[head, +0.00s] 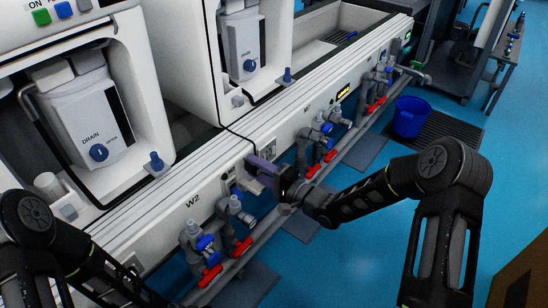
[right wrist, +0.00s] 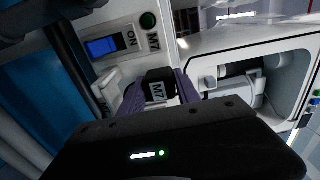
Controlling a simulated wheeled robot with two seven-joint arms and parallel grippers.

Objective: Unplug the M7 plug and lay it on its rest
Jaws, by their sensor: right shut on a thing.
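The M7 plug (right wrist: 157,86) is a black block with a white "M7" label. It shows in the right wrist view between the purple fingers of my right gripper (right wrist: 160,95), which is shut on it. In the head view my right gripper (head: 262,168) is at the front panel of the bench, and its fingers hide the plug. I cannot tell whether the plug is seated in a socket. A white bracket-like part (right wrist: 106,92) is beside the fingers; I cannot tell if it is the rest. My left arm crosses the lower left corner; its gripper is out of view.
Pipes with red-handled valves (head: 242,247) run below the bench. A blue bucket (head: 409,117) stands on the floor. Open blue floor (head: 340,250) lies in front.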

